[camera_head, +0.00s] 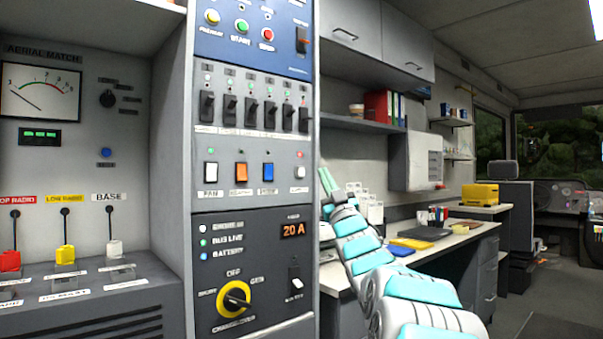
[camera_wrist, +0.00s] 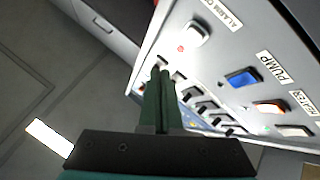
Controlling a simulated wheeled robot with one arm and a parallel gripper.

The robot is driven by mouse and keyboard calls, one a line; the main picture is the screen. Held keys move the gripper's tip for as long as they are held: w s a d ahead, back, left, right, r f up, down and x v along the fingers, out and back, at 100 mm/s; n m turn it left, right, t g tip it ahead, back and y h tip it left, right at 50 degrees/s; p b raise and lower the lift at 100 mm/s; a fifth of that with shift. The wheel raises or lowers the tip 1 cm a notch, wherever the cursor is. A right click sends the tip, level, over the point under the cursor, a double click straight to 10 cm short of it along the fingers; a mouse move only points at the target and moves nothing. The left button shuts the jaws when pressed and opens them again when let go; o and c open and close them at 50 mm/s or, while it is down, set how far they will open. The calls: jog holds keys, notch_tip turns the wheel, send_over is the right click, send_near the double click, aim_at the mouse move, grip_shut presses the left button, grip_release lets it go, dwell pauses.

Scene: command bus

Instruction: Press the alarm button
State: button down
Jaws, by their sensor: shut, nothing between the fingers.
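The alarm switch (camera_head: 299,172) is a small white rocker at the right end of the lower switch row on the grey panel, with a red light above it. It shows in the wrist view (camera_wrist: 193,37) as a white rocker beside a partly cut-off "ALARM" label, with the red light lit. My gripper (camera_head: 325,180) is just right of the panel's edge, near the switch's height. In the wrist view its green fingers (camera_wrist: 158,76) are closed together and empty, with tips below and left of the switch. I see no contact with the switch.
A blue rocker (camera_head: 268,172), an orange rocker (camera_head: 241,172) and a white rocker (camera_head: 210,172) share the row. Several black toggles (camera_head: 251,110) sit above. A desk (camera_head: 470,243) with a laptop is behind my arm. Floor on the right is clear.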

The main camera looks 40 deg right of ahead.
jog(key=shift+w+a, duration=0.15)
jog(key=shift+w, duration=2.6)
jog(key=shift+w, duration=0.1)
jog(key=shift+w, duration=0.3)
jog(key=shift+w+a, duration=0.1)
jog(key=shift+w, duration=0.3)
dwell(0.5)
jog(key=shift+s, duration=0.8)
jog(key=s, duration=0.3)
jog(key=s+b, duration=0.1)
jog(key=s, duration=0.1)
jog(key=shift+d, duration=0.25)
dwell(0.3)
